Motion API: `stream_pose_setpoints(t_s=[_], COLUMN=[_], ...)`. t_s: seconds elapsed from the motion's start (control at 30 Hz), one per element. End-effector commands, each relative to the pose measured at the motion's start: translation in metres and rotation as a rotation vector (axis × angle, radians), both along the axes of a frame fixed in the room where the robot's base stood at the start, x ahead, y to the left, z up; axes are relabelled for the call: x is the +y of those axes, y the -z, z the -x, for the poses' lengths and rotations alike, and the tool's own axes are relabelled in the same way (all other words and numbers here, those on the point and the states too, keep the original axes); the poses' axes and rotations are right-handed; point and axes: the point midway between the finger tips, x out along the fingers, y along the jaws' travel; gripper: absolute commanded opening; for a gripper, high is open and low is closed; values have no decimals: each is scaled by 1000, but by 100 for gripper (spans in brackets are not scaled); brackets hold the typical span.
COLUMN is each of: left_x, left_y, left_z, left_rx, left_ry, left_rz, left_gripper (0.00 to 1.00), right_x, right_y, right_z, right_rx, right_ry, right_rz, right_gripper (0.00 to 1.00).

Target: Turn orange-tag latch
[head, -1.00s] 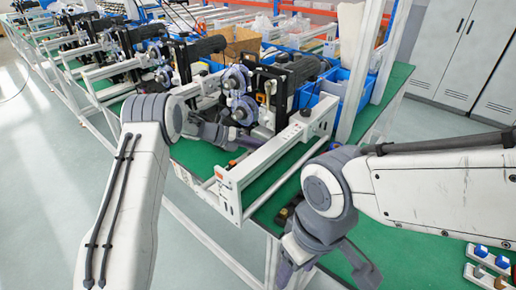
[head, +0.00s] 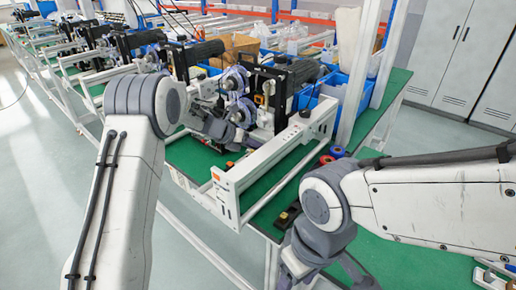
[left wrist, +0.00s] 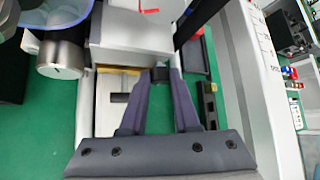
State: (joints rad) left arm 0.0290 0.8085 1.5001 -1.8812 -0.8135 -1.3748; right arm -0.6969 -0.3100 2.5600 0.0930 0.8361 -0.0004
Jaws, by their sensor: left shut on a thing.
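My left gripper (head: 238,136) reaches in beside the nearest machine, a coder with bluish reels (head: 236,80) inside a white frame (head: 270,155). In the left wrist view its two fingers (left wrist: 160,76) close on a small dark piece (left wrist: 160,75) below a grey-white block (left wrist: 131,38); I take this piece to be the latch, though its shape is mostly hidden. An orange-brown strip (left wrist: 118,71) lies left of the fingertips, but I cannot tell if it is the tag. My right gripper (head: 322,272) is open and empty low at the front, partly cut off by the picture's edge.
Blue bins (head: 330,90) stand behind the machine. Red and blue rolls (head: 335,153) lie on the green bench right of the frame. More coders (head: 140,45) line the bench to the left. A strip with coloured knobs (head: 492,275) is at bottom right.

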Motion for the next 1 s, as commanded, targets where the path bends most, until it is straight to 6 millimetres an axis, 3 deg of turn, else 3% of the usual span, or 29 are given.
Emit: stream_pose_setpoints(t_s=[0.2, 0.23, 0.3, 0.67, 1.0], left_x=[0, 0, 0, 3, 43], left_y=[1, 1, 1, -2, -38], left_z=[0, 0, 0, 1, 22], left_rx=[1, 1, 1, 0, -2], left_ry=[0, 0, 0, -1, -4], left_rz=[-1, -1, -1, 1, 1], left_gripper=[0, 37, 60, 60, 60], right_x=[0, 0, 0, 0, 0], right_y=[0, 0, 0, 1, 9], right_z=[0, 0, 0, 0, 0], right_rx=[0, 0, 0, 0, 0], right_ry=[0, 0, 0, 0, 0], right_rz=[0, 0, 0, 0, 0], right_gripper=[60, 60, 60, 60, 60])
